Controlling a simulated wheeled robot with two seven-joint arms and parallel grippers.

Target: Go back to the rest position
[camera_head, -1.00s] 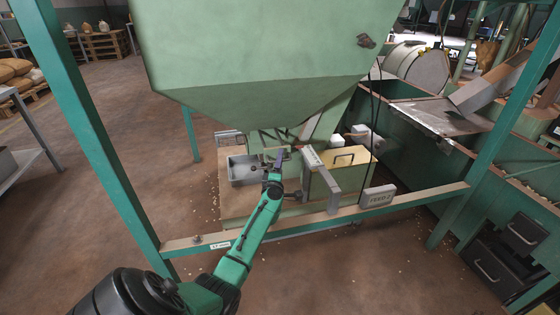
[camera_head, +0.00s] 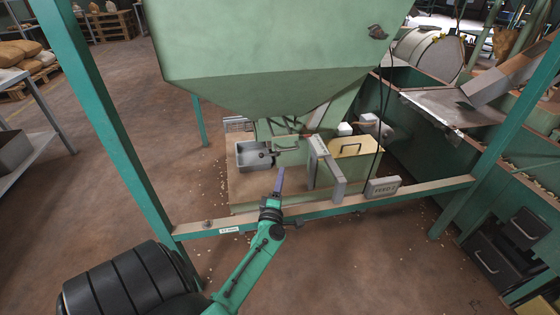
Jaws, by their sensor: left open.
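My left gripper (camera_head: 279,182) is at the end of the green arm that comes up from the bottom left. It is open and shows nothing held. It is near the front beam of the hopper frame, in front of the wooden platform. The right gripper is not in view.
A large green hopper (camera_head: 270,60) hangs above the platform (camera_head: 245,187). On the platform are a grey metal tray (camera_head: 253,154) and a yellow-topped box (camera_head: 352,147). Bare floor lies in front.

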